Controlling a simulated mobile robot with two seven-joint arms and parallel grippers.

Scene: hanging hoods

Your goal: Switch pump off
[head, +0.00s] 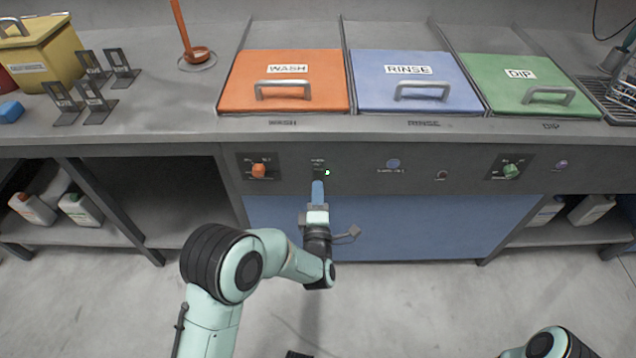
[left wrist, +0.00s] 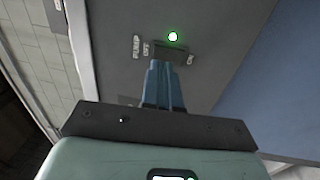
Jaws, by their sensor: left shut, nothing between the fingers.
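The pump switch (left wrist: 178,54) is a small dark rocker on the grey front panel, with labels PUMP, OFF and ON around it in the left wrist view. A green lamp (left wrist: 173,36) beside it is lit; the lamp also shows in the head view (head: 327,172). My left gripper (head: 318,184) is shut and empty, its blue fingertips at the switch. It also shows in the left wrist view (left wrist: 163,68), where the fingertips cover part of the switch. I cannot tell whether they touch it or which way the rocker is tipped. My right gripper is out of view.
An orange knob (head: 258,171) is left of the switch; a blue button (head: 393,163) and green knob (head: 510,171) are to the right. Above are the WASH lid (head: 320,94), RINSE lid (head: 380,72) and DIP lid (head: 495,65). The floor in front is clear.

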